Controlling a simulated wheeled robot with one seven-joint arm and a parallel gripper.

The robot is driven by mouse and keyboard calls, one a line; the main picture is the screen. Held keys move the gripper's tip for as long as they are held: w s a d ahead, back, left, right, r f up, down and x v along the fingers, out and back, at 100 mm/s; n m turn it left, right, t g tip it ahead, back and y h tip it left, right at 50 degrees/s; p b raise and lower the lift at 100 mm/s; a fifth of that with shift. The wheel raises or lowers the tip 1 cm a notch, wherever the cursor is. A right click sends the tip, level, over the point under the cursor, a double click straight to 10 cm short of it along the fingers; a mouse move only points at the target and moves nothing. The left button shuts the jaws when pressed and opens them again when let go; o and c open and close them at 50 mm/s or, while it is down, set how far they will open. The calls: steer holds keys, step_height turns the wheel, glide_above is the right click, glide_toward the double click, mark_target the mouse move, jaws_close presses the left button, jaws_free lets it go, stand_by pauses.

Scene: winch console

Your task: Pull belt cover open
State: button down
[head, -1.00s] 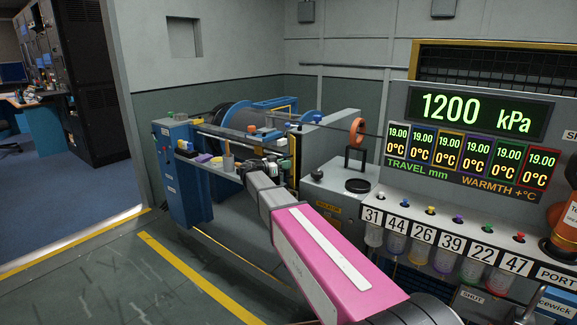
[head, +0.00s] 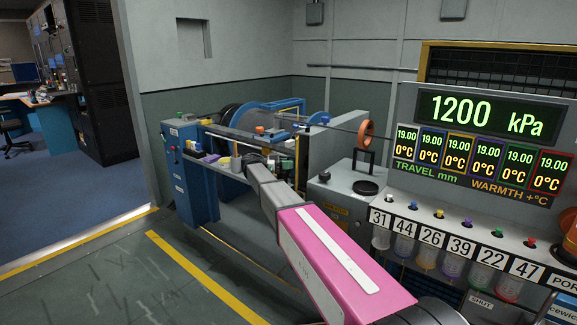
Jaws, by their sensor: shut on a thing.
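The belt cover appears to be the long narrow guard (head: 232,135) along the front of the blue-framed winch, in the middle left of the head view. Its outline is hard to separate from the small fittings around it. My gripper (head: 252,158) is at the winch's front, at the far end of my pink and grey arm. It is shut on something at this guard. The fingertips and the exact grip are small and partly hidden by my wrist.
A blue cabinet (head: 190,172) stands left of the winch. A grey box with a black round top (head: 366,187) is to its right. The console with the 1200 kPa display (head: 486,117) fills the right side. The floor at front left is clear, with yellow lines (head: 205,278).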

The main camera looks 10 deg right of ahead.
steer(key=c, duration=1.2)
jaws_free()
steer(key=a, duration=0.7)
steer(key=w+a, duration=0.1)
steer(key=a, duration=0.2)
steer(key=shift+a, duration=0.4)
